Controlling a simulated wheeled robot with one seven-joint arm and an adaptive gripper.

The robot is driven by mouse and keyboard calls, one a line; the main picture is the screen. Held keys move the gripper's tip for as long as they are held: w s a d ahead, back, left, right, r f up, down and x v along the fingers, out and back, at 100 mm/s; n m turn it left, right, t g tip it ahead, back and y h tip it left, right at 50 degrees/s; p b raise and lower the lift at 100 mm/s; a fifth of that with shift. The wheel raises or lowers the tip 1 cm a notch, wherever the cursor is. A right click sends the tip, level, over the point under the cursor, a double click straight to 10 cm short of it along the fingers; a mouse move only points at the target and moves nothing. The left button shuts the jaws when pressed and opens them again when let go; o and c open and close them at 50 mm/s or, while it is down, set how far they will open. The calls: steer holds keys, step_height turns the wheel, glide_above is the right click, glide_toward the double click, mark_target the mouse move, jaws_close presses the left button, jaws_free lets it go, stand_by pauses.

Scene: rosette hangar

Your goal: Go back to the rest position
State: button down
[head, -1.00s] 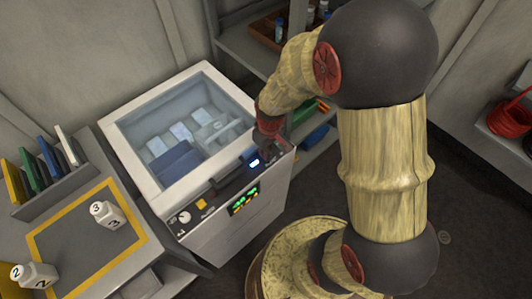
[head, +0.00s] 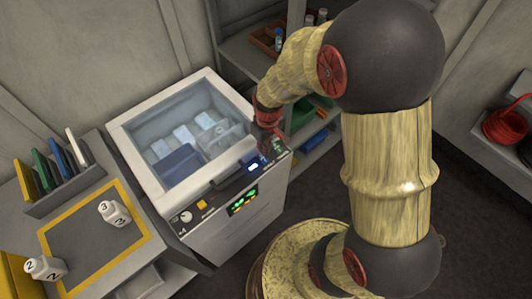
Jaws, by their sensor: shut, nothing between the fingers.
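My arm stands at the right of the head view and reaches over to the white glass-lidded machine (head: 202,236). My gripper (head: 272,143) is small and dark, at the machine's right front corner beside the lit panel. It is shut with nothing in it. Its fingertips are hard to make out against the dark panel, and I cannot tell whether they touch it. The glass lid (head: 178,125) is down, and blue and pale boxes show through it.
Colored panels (head: 48,165) stand in a rack behind. Shelves are behind the machine. A red coil (head: 505,124) lies on the right shelf.

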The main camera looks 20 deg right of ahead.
step_height(320, 180, up, 7)
steer(key=p, duration=0.1)
steer(key=shift+s, duration=0.25)
steer(key=shift+r, duration=0.1)
steer(key=s+r+m+t, duration=0.1)
steer(key=s+r+t, duration=0.1)
steer(key=s+r, duration=0.5)
steer(key=s+a+r+m+t, duration=0.1)
steer(key=s+r, duration=0.6)
steer(key=r, duration=0.8)
steer(key=shift+s+m+t, duration=0.35)
steer(key=shift+m+t, duration=0.45)
steer(key=shift+t, duration=0.2)
